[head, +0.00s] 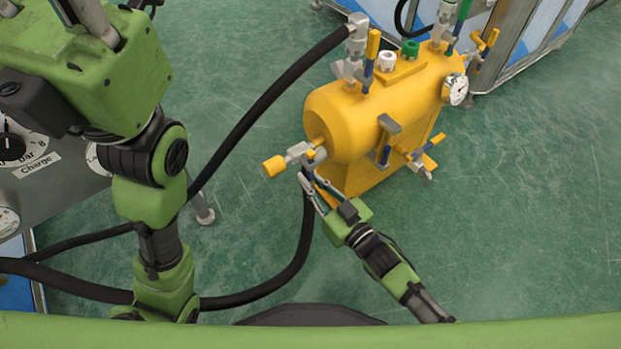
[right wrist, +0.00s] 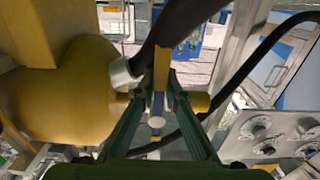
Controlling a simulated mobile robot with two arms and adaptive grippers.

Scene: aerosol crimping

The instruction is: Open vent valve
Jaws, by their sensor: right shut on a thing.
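A yellow tank (head: 350,115) stands on the floor, with several valves on it. At its near left end is a grey valve (head: 299,151) with a yellow end piece (head: 274,166); no label shows whether it is the vent valve. My right gripper (head: 308,178) reaches up to this valve from the lower right. In the right wrist view its fingers (right wrist: 158,100) are closed around a narrow yellow handle (right wrist: 161,66) in front of the tank end. The gripper partly hides the handle in the head view. My left arm fills the left side; its gripper does not show.
A black hose (head: 262,105) runs from the tank's top fitting, and another (head: 296,255) hangs below the held valve. A control panel (head: 60,180) marked "Charge" stands at the left. Other levered valves (head: 418,160) and a gauge (head: 458,90) sit on the tank. Floor at right is clear.

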